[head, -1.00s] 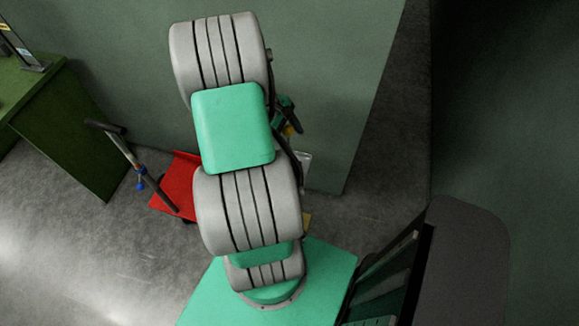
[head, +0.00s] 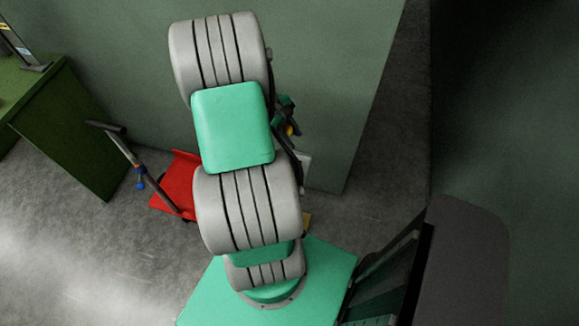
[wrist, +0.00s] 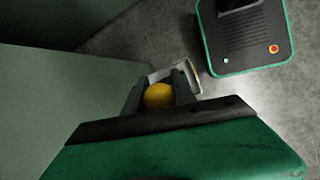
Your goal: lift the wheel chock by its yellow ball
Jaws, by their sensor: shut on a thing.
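My gripper (wrist: 158,92) is shut on the yellow ball (wrist: 159,96), which sits between its two dark fingers in the wrist view. A pale grey and white piece, which looks like the wheel chock (wrist: 194,77), shows just beyond the fingers. Most of it is hidden by the fingers and ball. In the head view, my gripper (head: 287,116) is small and partly behind my arm, with the yellow ball (head: 290,131) at its tip. The pale piece (head: 306,163) shows below it beside my arm. I cannot tell whether it touches the floor.
A grey-green wall block (head: 335,90) stands close beside my gripper. A red cart (head: 176,181) with a dark handle (head: 130,157) stands on the floor to the left. A green bench (head: 72,128) is at the far left. Open grey floor (head: 80,245) lies at the lower left.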

